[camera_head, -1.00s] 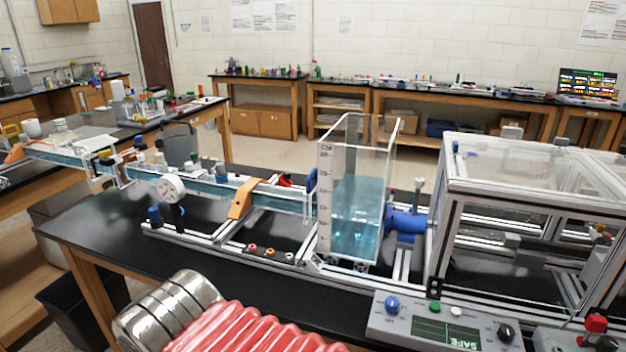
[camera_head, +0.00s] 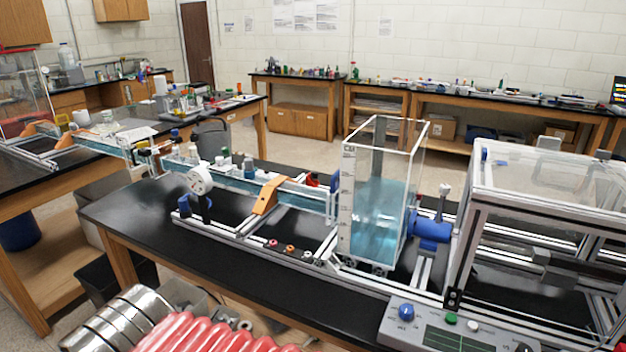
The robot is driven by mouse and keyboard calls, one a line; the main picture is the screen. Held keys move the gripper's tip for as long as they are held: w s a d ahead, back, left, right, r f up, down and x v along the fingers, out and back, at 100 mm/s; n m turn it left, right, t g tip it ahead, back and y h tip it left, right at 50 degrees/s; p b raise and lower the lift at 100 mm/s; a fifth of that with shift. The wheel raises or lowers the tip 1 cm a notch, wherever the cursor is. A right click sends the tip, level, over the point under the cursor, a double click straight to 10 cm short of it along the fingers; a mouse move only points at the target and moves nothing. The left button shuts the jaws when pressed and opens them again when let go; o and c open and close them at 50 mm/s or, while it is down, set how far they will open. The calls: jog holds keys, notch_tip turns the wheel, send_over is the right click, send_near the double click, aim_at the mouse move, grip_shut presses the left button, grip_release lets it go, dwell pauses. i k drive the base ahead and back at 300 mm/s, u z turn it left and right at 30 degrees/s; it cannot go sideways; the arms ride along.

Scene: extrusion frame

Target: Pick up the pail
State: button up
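Two things could be the pail, and I cannot tell which is meant. A dark grey vessel with what looks like a raised handle (camera_head: 212,138) stands behind the water channel, its lower part hidden by the channel and bottles. My gripper is not in view. Only a silver segmented and red ribbed part of my arm shows at the bottom edge.
A clear water tank (camera_head: 378,215) and a long water channel (camera_head: 235,183) stand on the black bench (camera_head: 140,210). A framed clear enclosure (camera_head: 550,200) and a control box (camera_head: 455,325) are at right. A dark bin (camera_head: 108,280) stands below the bench's left end.

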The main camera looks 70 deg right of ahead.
aim_at(209, 138)
jog(key=u, duration=1.15)
jog(key=i, duration=1.2)
jog(key=z, duration=2.35)
